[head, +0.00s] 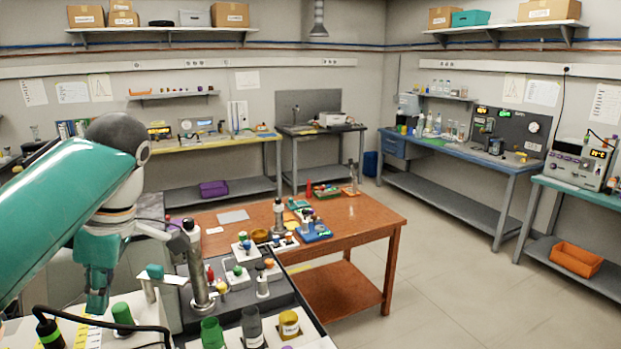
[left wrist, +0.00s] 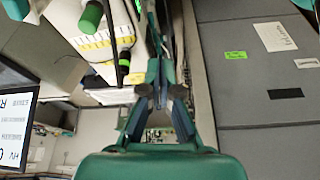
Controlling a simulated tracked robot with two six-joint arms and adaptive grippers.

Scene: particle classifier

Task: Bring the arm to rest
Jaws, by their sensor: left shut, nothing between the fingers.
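My left arm (head: 60,215) comes in from the left in the head view and bends down at its wrist. My left gripper (head: 97,303) points downward at the lower left, beside the grey classifier bench. It is shut and holds nothing. In the left wrist view its dark fingertips (left wrist: 161,92) are close together with nothing between them. My right gripper is not in view.
A green-capped bottle (head: 122,314) and a black cable (head: 95,322) are close to the gripper. A metal post (head: 198,265) and several jars stand to its right. A wooden table (head: 365,217) is beyond. Open floor (head: 455,275) lies at right.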

